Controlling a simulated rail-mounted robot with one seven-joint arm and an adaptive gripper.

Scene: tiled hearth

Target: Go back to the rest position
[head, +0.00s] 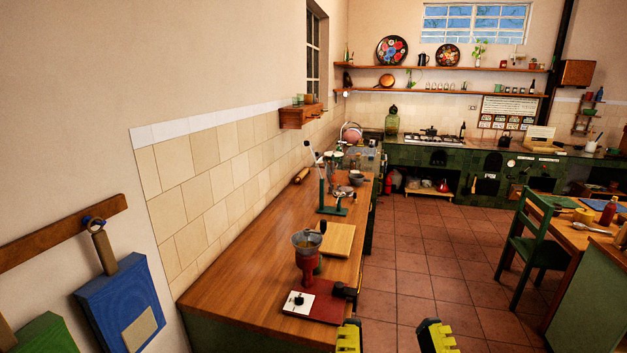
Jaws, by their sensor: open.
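My gripper (392,337) shows at the bottom edge of the head view, right of the wooden counter's front part. Its two yellow-and-black fingers stand wide apart with only floor tiles between them. It is open and empty. The rest of my arm is out of the picture, below the frame. The left finger is close to the counter's right edge in the picture; I cannot tell the gap between them.
A red grinder with a metal hopper (306,242) stands on the wooden counter (232,290), with a cutting board (338,240) and a green stand (332,209) behind. A green chair (541,250) and table stand right. Tiled floor (425,255) is clear between.

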